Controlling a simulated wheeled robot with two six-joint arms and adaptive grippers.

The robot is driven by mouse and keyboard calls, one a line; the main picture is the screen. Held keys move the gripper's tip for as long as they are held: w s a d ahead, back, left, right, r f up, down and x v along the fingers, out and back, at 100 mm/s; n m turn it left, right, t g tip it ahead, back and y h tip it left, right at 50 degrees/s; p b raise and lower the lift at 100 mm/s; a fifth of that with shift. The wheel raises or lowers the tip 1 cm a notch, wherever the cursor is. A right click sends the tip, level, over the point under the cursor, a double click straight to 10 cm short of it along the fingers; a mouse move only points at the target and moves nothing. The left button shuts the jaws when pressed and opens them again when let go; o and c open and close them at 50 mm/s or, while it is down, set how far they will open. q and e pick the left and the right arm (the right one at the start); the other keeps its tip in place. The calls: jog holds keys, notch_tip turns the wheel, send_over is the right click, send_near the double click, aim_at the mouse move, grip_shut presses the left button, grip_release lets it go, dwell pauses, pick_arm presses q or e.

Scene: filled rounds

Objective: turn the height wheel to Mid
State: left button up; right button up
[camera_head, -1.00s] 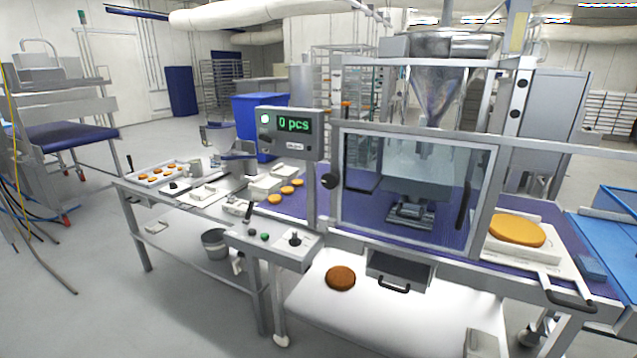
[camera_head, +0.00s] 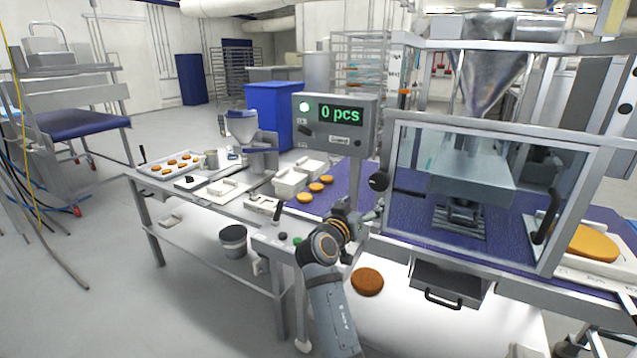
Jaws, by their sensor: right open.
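A round black knob (camera_head: 378,181), which looks like the height wheel, sits on the left post of the clear-windowed machine (camera_head: 480,190). Any markings around it are too small to read. My right gripper (camera_head: 376,211) is just below the wheel in the picture, apart from it, with its jaws open and empty. My left gripper is not in view.
A display box (camera_head: 335,122) reading "0 pcs" stands above the wheel, to its left. A table (camera_head: 222,205) with trays and round cakes is at left. A brown round (camera_head: 367,282) lies below, near a drawer handle (camera_head: 444,300).

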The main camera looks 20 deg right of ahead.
aim_at(377, 183)
jog(key=shift+m+h, duration=0.3)
jog(key=p+x, duration=0.1)
jog(key=x, duration=0.2)
jog(key=r+p+x, duration=0.1)
jog(key=x, duration=0.2)
jog(key=r+p+x, duration=0.1)
jog(key=x, duration=0.2)
jog(key=shift+d, duration=0.25)
jog(key=shift+w+d+f+p, duration=0.15)
jog(key=shift+w+d+p, duration=0.1)
jog(key=shift+d+p, duration=0.05)
jog(key=shift+c, duration=0.3)
